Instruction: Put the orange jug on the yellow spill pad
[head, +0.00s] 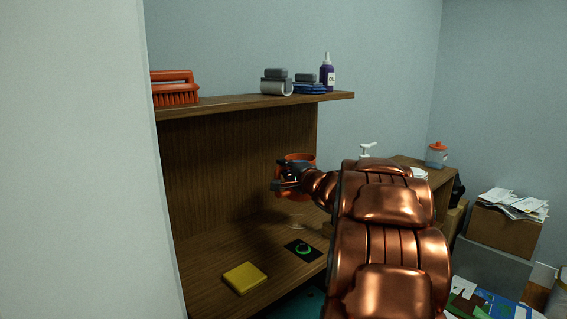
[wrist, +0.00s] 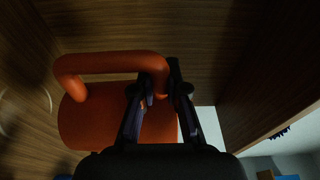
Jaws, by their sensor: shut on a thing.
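The orange jug (head: 300,158) is held up above the wooden desk surface, at the end of my copper arm in the head view. My gripper (head: 283,185) is shut on it. In the wrist view the jug (wrist: 90,125) shows its orange body and looped handle, and the fingers of my gripper (wrist: 158,95) close on the handle's right end. The yellow spill pad (head: 244,278) lies on the desk at the front left, lower and to the left of the jug. Part of the jug is hidden behind my gripper. The pad is not seen in the wrist view.
A dark square with a green ring (head: 303,249) lies on the desk right of the pad. A shelf (head: 235,101) above holds an orange brush (head: 174,90), grey and blue items and a purple bottle (head: 327,74). A pale wall edge stands at left.

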